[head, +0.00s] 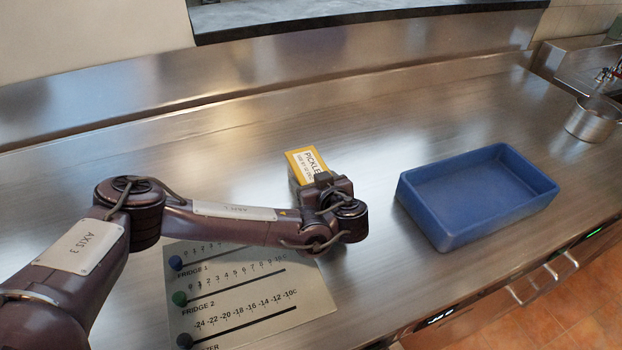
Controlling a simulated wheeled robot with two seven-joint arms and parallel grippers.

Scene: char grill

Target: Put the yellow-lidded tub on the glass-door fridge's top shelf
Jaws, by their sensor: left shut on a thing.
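The yellow-lidded tub (305,160) is on the steel counter in the middle of the head view, its lid label reading "PICKLE" in part. My left gripper (322,182) is at the tub's near side and shut on it. The gripper and wrist hide the tub's near part, and the fingertips are hard to make out. I cannot tell whether the tub touches the counter or is slightly lifted. My right gripper is not in view. The glass-door fridge and its top shelf are not in view.
An empty blue tray (478,196) stands on the counter to the right. A temperature chart (250,300) with coloured knobs lies under my left forearm. A metal pot (592,120) is at the far right. The counter between tub and tray is clear.

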